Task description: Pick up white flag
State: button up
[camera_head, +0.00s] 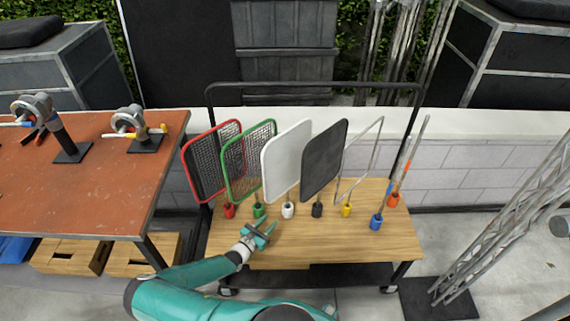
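The white flag (286,160) is a white panel with rounded corners, standing upright and slightly tilted on a cart. Its short stem ends in a white holder (288,210) on the wooden cart top (340,240). My gripper (265,230) is at the end of my teal arm, over the front left part of the cart top. It is apart from the white flag, to the lower left of the white holder and just below the green holder (259,210). Its fingers appear spread, with nothing seen between them.
Left of the white flag stand a green-framed mesh flag (246,160) and a red-framed one (205,165). Right of it are a black flag (324,158) and an open wire frame (360,160). An orange-topped table (80,190) stands left; a metal truss (500,225) is right.

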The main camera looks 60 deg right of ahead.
aim_at(288, 201)
jog(key=d, duration=0.4)
jog(key=s+d, duration=0.1)
jog(key=d, duration=0.4)
jog(key=s+d, duration=0.1)
jog(key=d, duration=0.3)
jog(key=shift+s+d, duration=0.2)
jog(key=shift+d, duration=0.15)
grip_shut()
